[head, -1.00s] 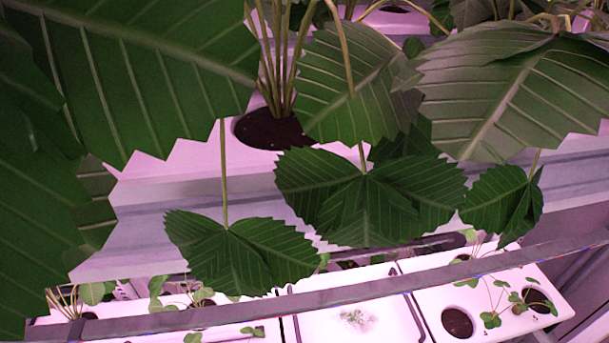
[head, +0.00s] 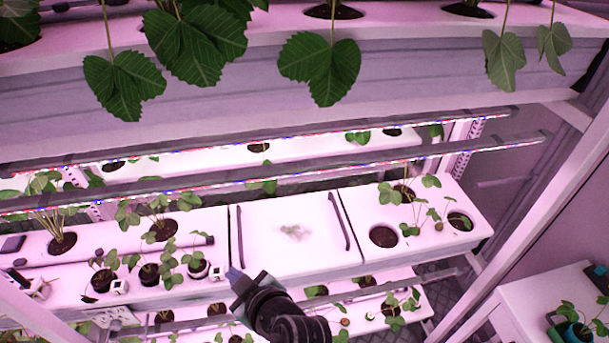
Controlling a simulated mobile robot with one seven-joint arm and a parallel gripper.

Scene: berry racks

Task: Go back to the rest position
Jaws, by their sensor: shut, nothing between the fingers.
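My gripper (head: 236,277) is at the lower middle of the head view, at the end of my dark arm (head: 280,314). Its fingertips are small and look shut, with nothing held. It is in front of the lower rack shelf, near the front edge of the white panel with two dark handles (head: 290,232). I cannot tell its exact distance from the shelf edge.
Small potted seedlings (head: 150,274) stand left of my gripper. An empty planting hole (head: 383,237) is to the right. LED bars (head: 300,180) cross above. Large leaves (head: 320,68) hang from the upper shelf. A white side table (head: 530,300) stands at lower right.

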